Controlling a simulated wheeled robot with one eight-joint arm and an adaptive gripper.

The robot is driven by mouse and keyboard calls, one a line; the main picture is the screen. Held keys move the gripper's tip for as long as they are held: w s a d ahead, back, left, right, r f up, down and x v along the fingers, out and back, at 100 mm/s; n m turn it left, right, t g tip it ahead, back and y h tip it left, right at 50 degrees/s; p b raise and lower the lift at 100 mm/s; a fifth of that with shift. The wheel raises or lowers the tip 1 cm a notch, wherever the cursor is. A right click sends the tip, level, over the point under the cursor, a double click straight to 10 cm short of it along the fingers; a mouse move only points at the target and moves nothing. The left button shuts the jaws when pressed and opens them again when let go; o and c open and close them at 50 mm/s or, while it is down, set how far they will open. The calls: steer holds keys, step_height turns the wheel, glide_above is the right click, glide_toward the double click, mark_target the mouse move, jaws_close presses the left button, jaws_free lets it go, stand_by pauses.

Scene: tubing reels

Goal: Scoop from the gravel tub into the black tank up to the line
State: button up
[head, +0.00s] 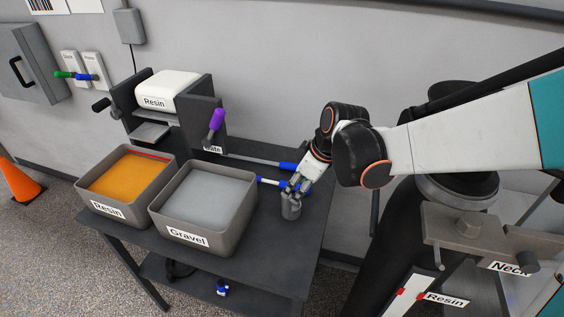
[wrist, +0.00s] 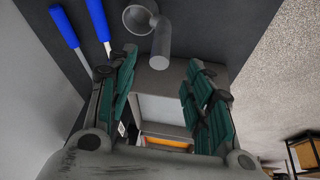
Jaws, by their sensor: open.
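The gravel tub (head: 192,237) is a grey box full of pale grey gravel (head: 210,195) on the dark table. In the wrist view the tub (wrist: 165,75) lies beyond my gripper's fingers. A small grey scoop (head: 291,211) stands upright on the table, right of the tub. In the wrist view the scoop (wrist: 138,18) shows a round cup and a thick grey handle. My gripper (head: 297,187) is just above the scoop; its green fingers (wrist: 158,62) are open, with the handle's end near and between their tips. A tall black tank (head: 385,255) stands at right, partly hidden by my arm.
The resin tub (head: 90,206), with orange contents, stands left of the gravel tub. Blue-handled tools (head: 287,166) lie close beside my gripper. A dark-framed resin device (head: 205,117) with a purple handle is behind. A bracket labelled Neck (head: 462,233) is at the tank.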

steer(key=b, duration=0.2)
glide_above(290, 212)
steer(key=f, duration=0.7)
steer(key=shift+w+a+f, duration=0.25)
steer(key=shift+w, duration=0.05)
steer(key=shift+b+x, duration=0.95)
steer(key=shift+x, duration=1.9)
steer(key=shift+s+a+r, duration=0.1)
steer(key=shift+c, duration=0.2)
jaws_close()
